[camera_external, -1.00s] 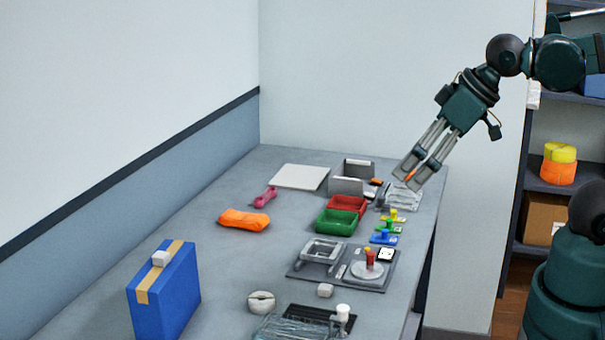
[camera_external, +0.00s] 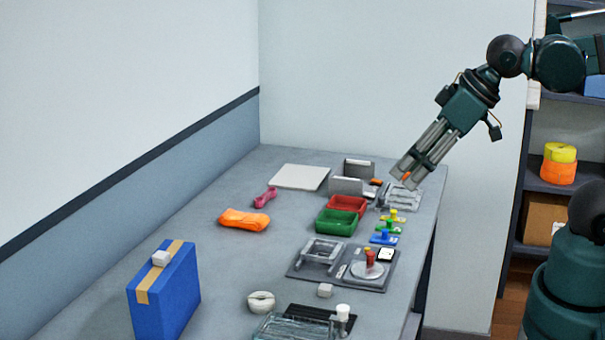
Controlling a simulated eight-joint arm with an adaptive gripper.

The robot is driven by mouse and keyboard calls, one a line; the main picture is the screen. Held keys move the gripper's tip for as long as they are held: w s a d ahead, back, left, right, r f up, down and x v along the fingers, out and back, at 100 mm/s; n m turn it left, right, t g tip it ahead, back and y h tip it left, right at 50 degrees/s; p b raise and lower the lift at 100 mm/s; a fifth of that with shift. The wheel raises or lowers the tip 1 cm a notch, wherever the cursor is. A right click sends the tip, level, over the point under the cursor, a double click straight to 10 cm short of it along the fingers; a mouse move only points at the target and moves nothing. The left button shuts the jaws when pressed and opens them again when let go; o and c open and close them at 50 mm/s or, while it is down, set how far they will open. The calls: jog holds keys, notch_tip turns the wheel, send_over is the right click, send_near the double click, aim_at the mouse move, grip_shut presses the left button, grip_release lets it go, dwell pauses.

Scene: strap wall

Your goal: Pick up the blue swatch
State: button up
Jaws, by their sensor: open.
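The blue swatch (camera_external: 383,239) lies flat on the table with a small blue knob standing on it. It is the nearest in a short row, with a green swatch (camera_external: 388,228) and a yellow swatch (camera_external: 394,217) behind it. My gripper (camera_external: 403,180) is open, above the far right part of the table. It points down and to the left, behind and above the row of swatches, and touches none of them. A small orange patch shows between the fingertips; I cannot tell what it is.
Red and green bins (camera_external: 336,222) stand just left of the swatches. A dark board (camera_external: 375,274) with a round plate and red knob lies in front of them. A wire rack (camera_external: 404,199) sits under my gripper. A blue box (camera_external: 166,291) stands at the front left.

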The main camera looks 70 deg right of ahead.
jog(key=c, duration=0.6)
jog(key=shift+d, duration=0.1)
jog(key=m+g+p, duration=0.1)
jog(key=m+g, duration=0.6)
jog(key=m, duration=0.9)
send_near(384, 230)
jog(key=shift+w+a+f, duration=0.15)
jog(key=shift+a+f, duration=0.15)
jog(key=shift+a, duration=0.1)
jog(key=shift+d+f, duration=0.35)
jog(key=shift+f, duration=0.15)
jog(key=shift+f, duration=0.1)
jog(key=shift+f, duration=1.2)
